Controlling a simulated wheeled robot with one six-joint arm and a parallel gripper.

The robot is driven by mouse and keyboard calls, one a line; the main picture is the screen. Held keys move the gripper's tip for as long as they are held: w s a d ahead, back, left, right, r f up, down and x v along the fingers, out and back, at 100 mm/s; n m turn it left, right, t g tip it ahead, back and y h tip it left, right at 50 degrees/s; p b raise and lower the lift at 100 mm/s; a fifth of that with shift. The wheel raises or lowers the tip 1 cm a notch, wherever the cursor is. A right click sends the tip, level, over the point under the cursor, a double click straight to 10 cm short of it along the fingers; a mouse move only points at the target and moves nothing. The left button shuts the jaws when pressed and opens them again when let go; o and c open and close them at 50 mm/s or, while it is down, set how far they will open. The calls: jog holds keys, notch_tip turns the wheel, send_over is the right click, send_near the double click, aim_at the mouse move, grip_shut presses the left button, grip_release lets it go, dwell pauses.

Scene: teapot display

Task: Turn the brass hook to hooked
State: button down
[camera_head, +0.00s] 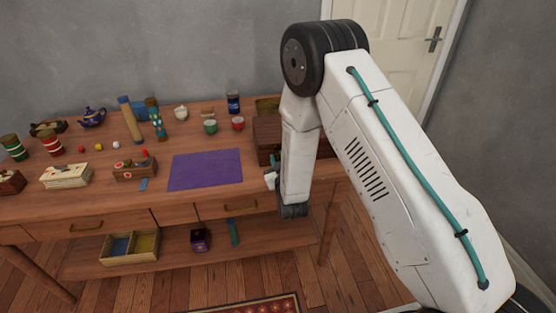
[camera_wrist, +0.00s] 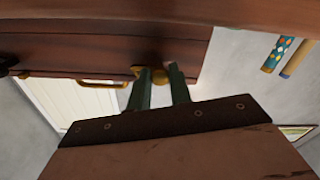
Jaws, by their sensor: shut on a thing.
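The brass hook (camera_wrist: 157,74) shows in the wrist view as a small rounded brass piece on the side of a dark wooden chest (camera_wrist: 70,52). My gripper (camera_wrist: 160,69) has its two green fingers at the hook, with brass showing between and beside the fingertips. It is shut on the hook. How far the hook is turned cannot be told, as the fingers cover part of it. In the head view the chest (camera_head: 268,133) stands at the right of the table, partly behind my arm. My gripper (camera_head: 270,179) is mostly hidden there, and the hook is not visible.
The table (camera_head: 215,205) holds a purple mat (camera_head: 205,169) left of my gripper. A divided tray (camera_head: 130,246) lies on the lower shelf. A brass handle (camera_wrist: 101,84) shows near the chest.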

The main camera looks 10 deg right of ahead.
jog(key=n, duration=0.4)
jog(key=shift+n, duration=2.8)
jog(key=c, duration=1.3)
grip_release()
jog(key=shift+s, duration=0.15)
jog(key=s, duration=0.7)
jog(key=shift+s, duration=0.3)
